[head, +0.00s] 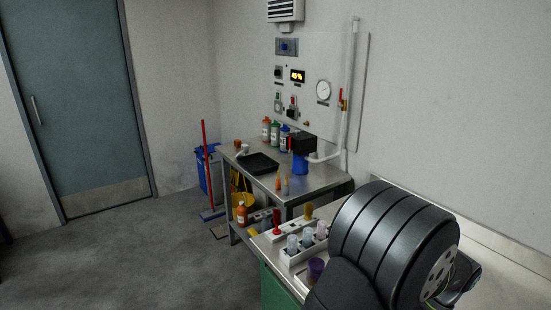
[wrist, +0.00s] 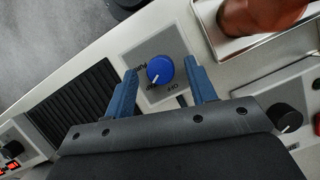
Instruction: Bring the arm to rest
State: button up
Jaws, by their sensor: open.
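In the wrist view my gripper (wrist: 161,72) is open, with its two blue fingers apart and nothing held between them. A blue knob (wrist: 160,70) with a white pointer line sits on a light panel, between the fingertips in the picture. A gap shows on both sides of it, and I cannot tell how far the fingers are from the panel. In the head view my dark arm fills the lower right, and my gripper is not visible there.
The panel also has a black vent grille (wrist: 80,103), a black knob (wrist: 289,117) and a red display (wrist: 12,148). A reddish-brown object (wrist: 275,15) stands close by.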

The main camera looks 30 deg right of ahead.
jog(key=n, duration=0.1)
jog(key=n+g, duration=0.1)
jog(key=n, duration=0.1)
jog(key=n+g, duration=0.1)
jog(key=n, duration=0.1)
jog(key=shift+w+a+f, duration=0.1)
jog(key=shift+w+f, duration=0.1)
jog(key=shift+f, duration=0.1)
jog(key=n+g, duration=0.1)
jog(key=n, duration=0.2)
jog(key=n+g+h, duration=0.1)
jog(key=n, duration=0.2)
jog(key=shift+w+a+n, duration=0.1)
jog(key=shift+w+n, duration=0.05)
jog(key=shift+n, duration=0.15)
jog(key=shift+w+r+n, duration=0.1)
jog(key=shift+r+n, duration=0.2)
jog(key=shift+r, duration=0.1)
jog(key=shift+v, duration=1.1)
